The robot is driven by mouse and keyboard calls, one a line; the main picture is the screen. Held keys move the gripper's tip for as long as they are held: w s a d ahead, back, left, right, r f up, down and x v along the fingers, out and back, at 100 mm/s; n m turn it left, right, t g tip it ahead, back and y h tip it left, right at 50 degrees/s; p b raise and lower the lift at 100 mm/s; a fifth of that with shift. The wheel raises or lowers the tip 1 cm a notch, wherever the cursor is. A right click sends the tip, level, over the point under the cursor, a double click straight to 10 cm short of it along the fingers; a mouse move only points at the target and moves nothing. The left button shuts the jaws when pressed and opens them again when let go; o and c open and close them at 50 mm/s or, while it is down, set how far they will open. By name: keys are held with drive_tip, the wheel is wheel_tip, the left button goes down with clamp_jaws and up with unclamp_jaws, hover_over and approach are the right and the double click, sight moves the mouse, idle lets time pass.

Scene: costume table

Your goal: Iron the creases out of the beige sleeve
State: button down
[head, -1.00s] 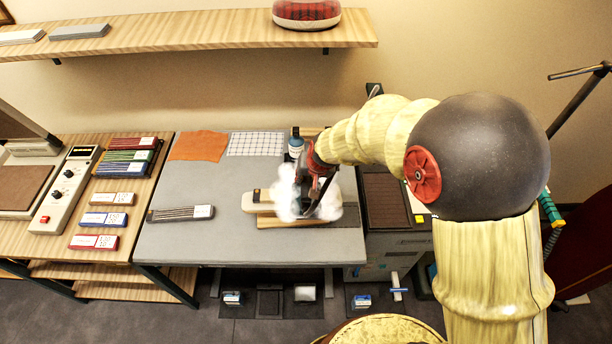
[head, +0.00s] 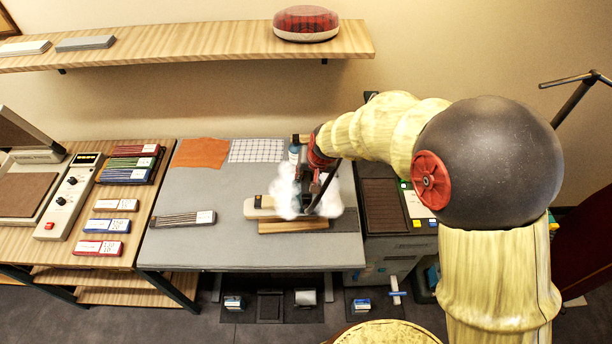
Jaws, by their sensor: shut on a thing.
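My gripper (head: 312,188) is over the right part of the grey table, at the sleeve board. White steam surrounds it, and its fingers are mostly hidden. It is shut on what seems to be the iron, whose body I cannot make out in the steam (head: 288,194). A beige, padded piece, likely the beige sleeve on its board (head: 258,212), shows to the left of the steam. A small dark block (head: 259,201) sits on its left end. The board's wooden base (head: 292,226) rests on the table. Creases are too small to see.
A blue bottle (head: 294,152) stands just behind the steam. A dark-topped cabinet (head: 383,207) stands at right.

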drive_tip(key=shift+r+p, duration=0.7)
drive_tip(key=shift+r, duration=0.95)
